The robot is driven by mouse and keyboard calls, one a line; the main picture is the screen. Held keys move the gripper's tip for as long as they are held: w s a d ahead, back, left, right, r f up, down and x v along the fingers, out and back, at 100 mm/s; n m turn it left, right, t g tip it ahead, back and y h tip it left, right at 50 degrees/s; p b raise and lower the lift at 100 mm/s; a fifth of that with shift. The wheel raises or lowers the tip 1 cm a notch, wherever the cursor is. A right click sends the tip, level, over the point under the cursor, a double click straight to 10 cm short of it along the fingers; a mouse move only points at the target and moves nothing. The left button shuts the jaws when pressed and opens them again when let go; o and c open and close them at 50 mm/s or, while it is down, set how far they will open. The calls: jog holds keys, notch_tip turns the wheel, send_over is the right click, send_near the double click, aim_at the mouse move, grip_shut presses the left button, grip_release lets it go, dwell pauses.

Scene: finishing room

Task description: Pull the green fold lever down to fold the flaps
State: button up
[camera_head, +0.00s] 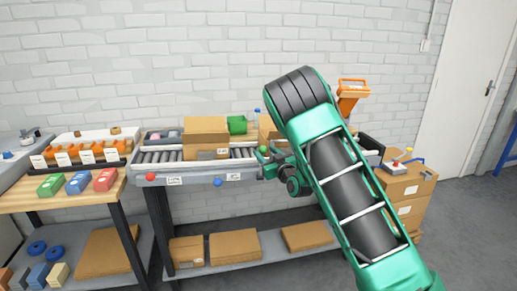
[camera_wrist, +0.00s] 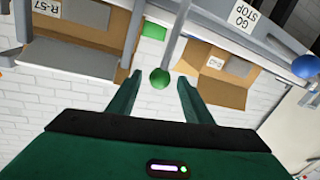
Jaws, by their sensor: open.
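The green fold lever's round knob (camera_wrist: 160,78) sits on a grey shaft in the wrist view. In the head view the green knob (camera_head: 263,149) shows at the right end of the roller conveyor, just beside my gripper (camera_head: 272,165). In the wrist view my gripper (camera_wrist: 160,92) is open, with the knob in the gap between its two green fingertips. I see no finger touching it, and cannot tell its exact depth relative to the tips. In the head view my arm hides part of the conveyor's right end.
A cardboard box (camera_head: 206,139) stands on the roller conveyor (camera_head: 155,156). Red (camera_head: 150,177) and blue (camera_head: 217,182) knobs are on its front rail. A green bin (camera_head: 237,124) is behind. Flat boxes (camera_head: 235,246) lie on the lower shelf. A bench with colored blocks (camera_head: 78,183) stands left.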

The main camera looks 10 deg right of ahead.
jog(key=w+a, duration=0.1)
jog(key=w, duration=0.6)
jog(key=shift+a, duration=0.15)
grip_shut()
jog(key=shift+s+a, duration=0.1)
